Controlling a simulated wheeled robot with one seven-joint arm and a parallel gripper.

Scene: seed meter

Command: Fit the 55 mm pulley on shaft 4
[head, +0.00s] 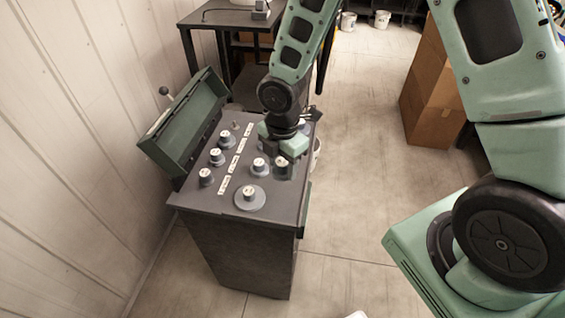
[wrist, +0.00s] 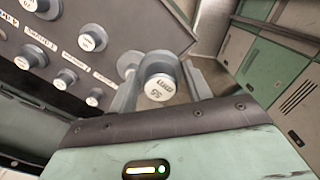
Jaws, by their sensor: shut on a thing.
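The 55 mm pulley (wrist: 160,88) is grey with a white cap, and "55" reads on the cap in the wrist view. My gripper (wrist: 163,75) is shut on it, one finger on each side. In the head view my gripper (head: 284,154) is low over the right side of the dark bench top, with the pulley (head: 282,164) showing under it. I cannot tell whether the pulley touches the top. A thin bare pin (head: 236,125) stands at the far end of the left row. The shaft labels (head: 235,162) are too small to read surely.
Three capped pulleys (head: 217,157) stand in the left row. A wide pulley (head: 250,199) and a smaller one (head: 259,167) stand left of my gripper. An open green lid (head: 185,125) rises along the left edge of the bench top (head: 275,216). Cardboard boxes (head: 432,95) stand apart at right.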

